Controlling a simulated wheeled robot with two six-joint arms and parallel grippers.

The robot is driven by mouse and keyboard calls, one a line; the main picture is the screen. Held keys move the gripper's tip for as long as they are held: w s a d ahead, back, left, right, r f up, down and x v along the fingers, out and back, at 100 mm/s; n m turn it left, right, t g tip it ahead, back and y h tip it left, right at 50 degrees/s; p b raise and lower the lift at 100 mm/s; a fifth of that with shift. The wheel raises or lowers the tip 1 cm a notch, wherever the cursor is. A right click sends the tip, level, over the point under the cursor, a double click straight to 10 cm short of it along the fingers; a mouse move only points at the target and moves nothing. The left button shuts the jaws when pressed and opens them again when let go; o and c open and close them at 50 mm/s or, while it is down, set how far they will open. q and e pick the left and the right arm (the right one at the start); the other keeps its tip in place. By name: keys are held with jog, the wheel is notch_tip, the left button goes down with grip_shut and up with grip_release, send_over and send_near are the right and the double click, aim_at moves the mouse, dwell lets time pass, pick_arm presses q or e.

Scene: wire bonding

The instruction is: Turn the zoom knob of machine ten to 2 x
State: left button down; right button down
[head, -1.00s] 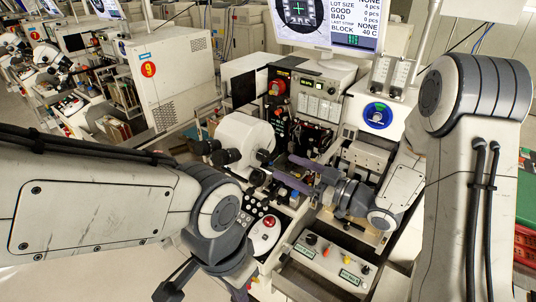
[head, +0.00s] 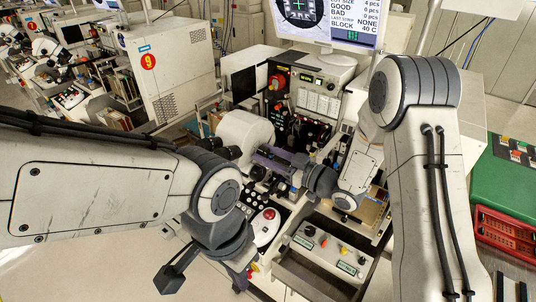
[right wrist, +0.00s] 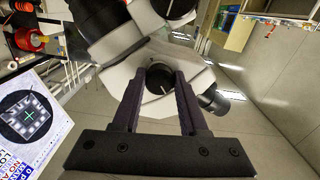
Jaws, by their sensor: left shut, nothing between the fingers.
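The microscope (head: 246,130) is a white body with dark eyepieces on the bonding machine in the head view. Its zoom knob (right wrist: 160,79) is round and black with a white line, on the white housing in the right wrist view. My right gripper (right wrist: 161,70) has its two dark purple fingers apart, one on each side of the knob. I cannot tell whether they touch it. In the head view the right gripper (head: 262,154) is beside the microscope, and the knob is hidden there. My left gripper (head: 243,283) is shut and empty, low in front of the machine, partly hidden by its wrist.
A monitor (head: 330,22) stands above the machine. A keypad with a red button (head: 268,214) and a control box (head: 330,246) are at the front. A neighbouring machine marked 9 (head: 180,72) is left. Green and red trays (head: 505,238) are at right.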

jog(key=shift+m, duration=1.5)
jog(key=m, duration=0.2)
jog(key=shift+r+m, duration=0.1)
jog(key=shift+m, duration=0.3)
jog(key=m+p, duration=0.1)
jog(key=m, duration=0.4)
jog(key=shift+m+p, duration=0.4)
jog(key=shift+c, duration=2.2)
grip_release()
